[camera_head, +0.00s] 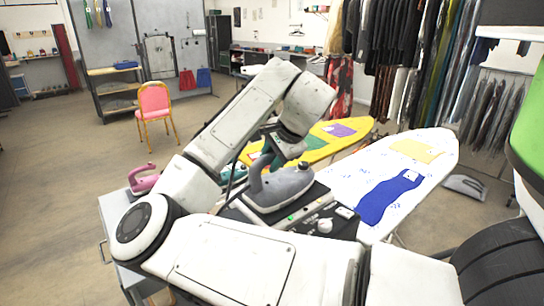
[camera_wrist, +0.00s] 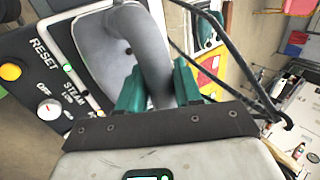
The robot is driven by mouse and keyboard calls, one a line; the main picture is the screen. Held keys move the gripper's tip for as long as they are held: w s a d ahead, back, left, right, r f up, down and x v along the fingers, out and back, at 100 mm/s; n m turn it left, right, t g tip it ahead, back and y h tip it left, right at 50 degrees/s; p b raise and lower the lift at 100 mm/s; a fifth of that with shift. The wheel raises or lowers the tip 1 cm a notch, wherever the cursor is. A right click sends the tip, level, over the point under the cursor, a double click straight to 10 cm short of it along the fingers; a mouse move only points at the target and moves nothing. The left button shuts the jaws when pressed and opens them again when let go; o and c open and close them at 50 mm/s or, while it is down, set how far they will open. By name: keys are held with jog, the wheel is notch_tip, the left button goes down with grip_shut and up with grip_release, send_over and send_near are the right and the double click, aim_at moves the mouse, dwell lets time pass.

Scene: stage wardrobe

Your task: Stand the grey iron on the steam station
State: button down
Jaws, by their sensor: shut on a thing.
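The grey iron (camera_head: 283,188) is at the steam station (camera_head: 318,217), soleplate down over its top. I cannot tell whether it touches the top or hovers just above. My gripper (camera_head: 284,148) is shut on the iron's handle from above, partly hidden by my arm. In the wrist view, the green fingers of my gripper (camera_wrist: 158,88) sit on either side of the grey iron's handle (camera_wrist: 152,45). The steam station's panel (camera_wrist: 45,65) shows there with a RESET label, a white dial and a yellow button.
A pink iron (camera_head: 144,184) is to the left of my arm. A white ironing board (camera_head: 345,180) with a blue cloth (camera_head: 386,197) is at the right, a yellow board (camera_head: 318,150) behind. A pink chair (camera_head: 154,101) stands on open floor. Clothes hang at the back right.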

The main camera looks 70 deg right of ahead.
jog(key=c, duration=0.8)
grip_release()
jog(key=shift+o, duration=0.2)
jog(key=v, duration=1.2)
